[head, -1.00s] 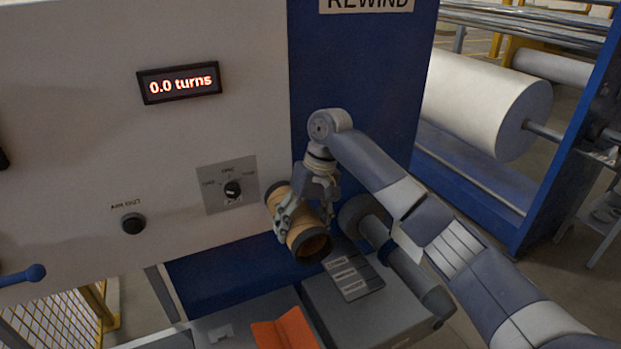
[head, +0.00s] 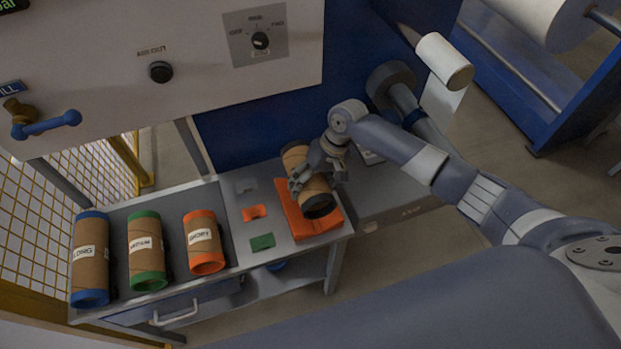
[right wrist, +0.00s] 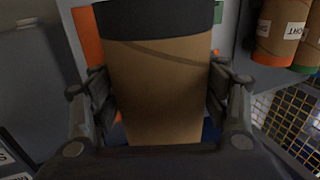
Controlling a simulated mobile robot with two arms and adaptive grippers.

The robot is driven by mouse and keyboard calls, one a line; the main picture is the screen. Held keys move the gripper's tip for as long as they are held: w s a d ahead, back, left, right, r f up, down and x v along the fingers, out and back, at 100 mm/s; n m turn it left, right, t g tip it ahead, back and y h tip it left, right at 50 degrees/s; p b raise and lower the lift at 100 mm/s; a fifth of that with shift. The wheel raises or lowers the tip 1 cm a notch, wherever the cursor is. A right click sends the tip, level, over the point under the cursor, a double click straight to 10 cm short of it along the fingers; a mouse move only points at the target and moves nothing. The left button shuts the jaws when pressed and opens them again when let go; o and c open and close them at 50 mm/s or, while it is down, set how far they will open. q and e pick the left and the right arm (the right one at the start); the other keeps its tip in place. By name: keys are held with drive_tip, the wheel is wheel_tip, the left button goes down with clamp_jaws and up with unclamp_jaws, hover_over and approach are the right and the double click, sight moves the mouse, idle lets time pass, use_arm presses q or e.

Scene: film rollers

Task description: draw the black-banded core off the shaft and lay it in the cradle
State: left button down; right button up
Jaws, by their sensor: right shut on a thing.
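The brown core with black bands (head: 312,193) is off the shaft. My right gripper (head: 313,178) is shut around the middle of the core. The core is over the orange cradle (head: 327,221) on the bench; I cannot tell whether it touches it. In the right wrist view the core (right wrist: 158,90) fills the space between the fingers, its black end band at the top, with orange behind it. The grey shaft (head: 404,97) sticks out bare from the blue panel, partly behind my right arm. My left gripper is not in view.
Small orange (head: 254,213) and green (head: 262,243) pieces lie left of the cradle. A small white roll (head: 444,62) is right of the shaft.

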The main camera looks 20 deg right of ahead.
wheel_tip(320, 180, down, 5)
drive_tip(key=b, duration=0.5)
drive_tip(key=shift+f, duration=0.2)
drive_tip(key=shift+f+b, duration=0.35)
drive_tip(key=shift+f, duration=0.95)
drive_tip(key=shift+s+f, duration=0.3)
drive_tip(key=shift+f, duration=0.15)
drive_tip(key=o, duration=1.3)
drive_tip(key=shift+f, duration=0.1)
drive_tip(key=shift+w, duration=0.25)
